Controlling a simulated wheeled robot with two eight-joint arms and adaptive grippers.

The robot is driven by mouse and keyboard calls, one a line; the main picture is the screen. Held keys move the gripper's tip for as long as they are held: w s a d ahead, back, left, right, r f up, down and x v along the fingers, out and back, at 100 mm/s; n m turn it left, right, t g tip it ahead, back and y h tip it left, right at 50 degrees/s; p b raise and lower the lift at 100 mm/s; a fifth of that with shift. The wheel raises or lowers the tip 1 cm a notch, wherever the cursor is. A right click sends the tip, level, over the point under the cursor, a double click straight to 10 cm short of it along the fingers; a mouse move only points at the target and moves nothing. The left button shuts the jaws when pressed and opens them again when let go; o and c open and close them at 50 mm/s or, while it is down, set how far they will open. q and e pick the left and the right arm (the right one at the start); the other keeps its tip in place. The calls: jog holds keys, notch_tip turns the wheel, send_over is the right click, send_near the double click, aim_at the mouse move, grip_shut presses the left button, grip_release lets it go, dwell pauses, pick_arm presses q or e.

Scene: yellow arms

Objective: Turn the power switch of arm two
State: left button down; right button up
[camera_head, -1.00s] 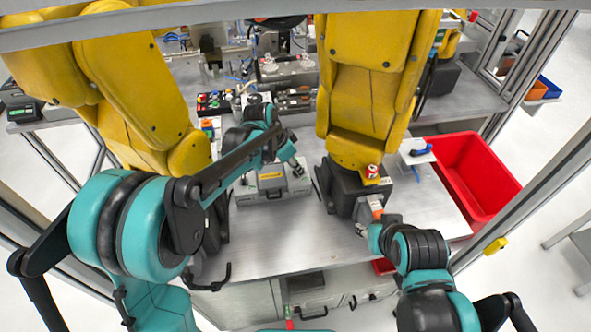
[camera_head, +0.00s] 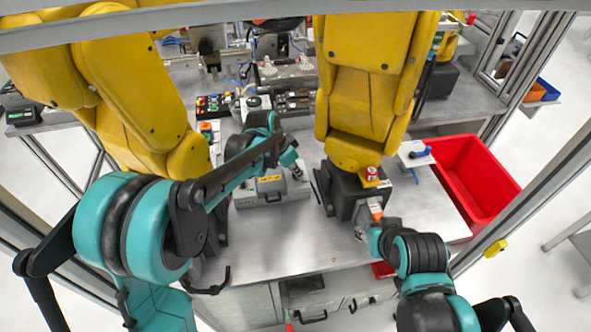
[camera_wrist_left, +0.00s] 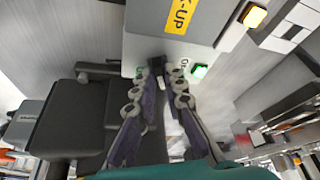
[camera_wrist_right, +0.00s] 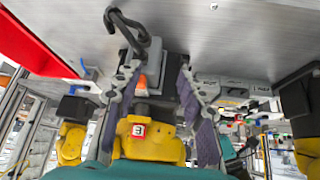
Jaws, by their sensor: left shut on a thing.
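A grey control box (camera_head: 243,197) with a yellow label stands on the table between the two yellow arms. In the left wrist view, the box (camera_wrist_left: 138,48) shows a dark switch knob (camera_wrist_left: 157,63), with a lit green light (camera_wrist_left: 200,71) beside it. My left gripper (camera_head: 300,174) is at the right end of the box. Its fingertips (camera_wrist_left: 158,72) are closed around the dark knob, which they partly hide. My right gripper (camera_head: 361,230) is beside the black base of the right yellow arm (camera_head: 352,145). In the right wrist view its fingers (camera_wrist_right: 157,80) are spread apart.
The left yellow arm (camera_head: 140,110) stands close to my left arm. A red bin (camera_head: 475,175) sits at the right of the table. A button panel (camera_head: 213,104) and fixtures are at the back. The table front (camera_head: 285,250) has bare space.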

pick_arm(q)
jog(key=n+y, duration=0.1)
jog(key=n, duration=0.2)
jog(key=n+t+p, duration=0.1)
jog(key=n, duration=0.2)
jog(key=shift+s+d+y, duration=0.15)
jog(key=shift+d+y, duration=0.05)
jog(key=shift+y, duration=0.2)
jog(key=n+y, duration=0.1)
jog(key=n, duration=0.2)
jog(key=n+y, duration=0.1)
jog(key=n, duration=0.2)
jog(key=shift+d+n+t+y+p, duration=0.1)
jog(key=shift+n+t+y+p, duration=0.2)
jog(key=shift+t+p, duration=0.1)
jog(key=c, duration=1.6)
grip_release()
jog(key=shift+r, duration=0.1)
jog(key=v, duration=1.1)
jog(key=shift+s+d+r, duration=0.1)
jog(key=shift+r, duration=0.3)
